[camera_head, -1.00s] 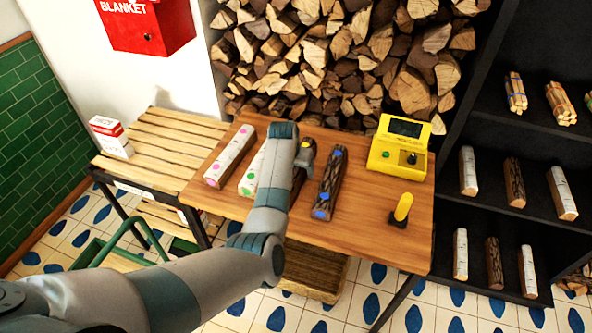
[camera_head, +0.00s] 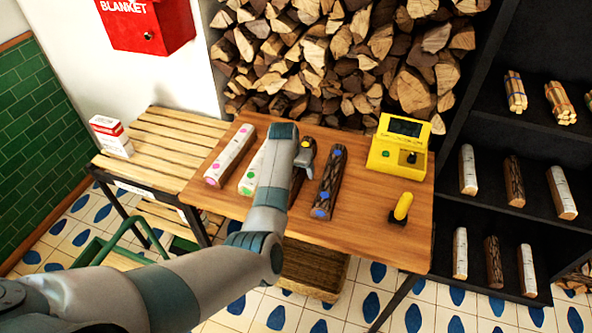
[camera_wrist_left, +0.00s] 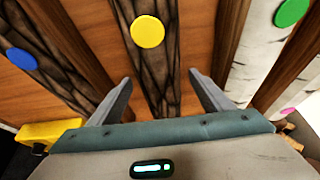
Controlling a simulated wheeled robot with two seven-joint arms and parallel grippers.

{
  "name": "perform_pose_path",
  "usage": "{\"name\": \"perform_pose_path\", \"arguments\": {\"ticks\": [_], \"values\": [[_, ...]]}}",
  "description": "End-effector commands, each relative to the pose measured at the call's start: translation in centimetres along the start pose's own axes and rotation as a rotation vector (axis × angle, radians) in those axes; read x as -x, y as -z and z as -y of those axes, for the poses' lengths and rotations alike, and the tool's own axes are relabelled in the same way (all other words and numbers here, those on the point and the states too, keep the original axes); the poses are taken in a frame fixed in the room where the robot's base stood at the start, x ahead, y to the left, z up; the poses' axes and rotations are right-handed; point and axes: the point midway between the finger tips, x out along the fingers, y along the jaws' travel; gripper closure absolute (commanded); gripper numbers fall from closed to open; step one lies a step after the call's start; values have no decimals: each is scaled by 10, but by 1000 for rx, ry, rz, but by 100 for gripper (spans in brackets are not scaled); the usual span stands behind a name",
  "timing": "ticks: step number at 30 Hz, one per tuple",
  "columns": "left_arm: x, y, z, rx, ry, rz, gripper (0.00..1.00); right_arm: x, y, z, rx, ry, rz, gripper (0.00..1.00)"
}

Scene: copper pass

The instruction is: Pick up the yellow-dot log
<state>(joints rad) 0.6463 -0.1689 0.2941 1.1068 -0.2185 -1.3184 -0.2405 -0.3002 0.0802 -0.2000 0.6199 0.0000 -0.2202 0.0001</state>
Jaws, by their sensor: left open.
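The yellow-dot log (camera_wrist_left: 155,62) has dark bark and a round yellow dot, and lies between the spread fingers of my left gripper (camera_wrist_left: 158,100) in the left wrist view. The fingers stand on either side of it and the gripper is open. In the head view my left arm hides most of the yellow-dot log (camera_head: 306,146); its far end with the yellow dot shows beside the arm. My left gripper is mostly hidden there behind my wrist. My right gripper is not in view.
A dark blue-dot log (camera_head: 329,182) lies close to the right. A pale green-dot log (camera_head: 250,178) and a pale pink-dot log (camera_head: 231,155) lie to the left. A yellow device (camera_head: 398,150) and a yellow-handled tool (camera_head: 402,207) are on the table's (camera_head: 365,225) right side.

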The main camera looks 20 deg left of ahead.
Motion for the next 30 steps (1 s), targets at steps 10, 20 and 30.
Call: {"name": "perform_pose_path", "arguments": {"ticks": [10, 20, 30], "values": [[-2, 0, 0, 0, 0, -1, 27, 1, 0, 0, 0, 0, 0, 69], [-1, 0, 0, 0, 0, -1, 80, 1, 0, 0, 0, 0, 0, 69], [0, 2, 0, 0, 0, -5, 96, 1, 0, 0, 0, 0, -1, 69]]}}
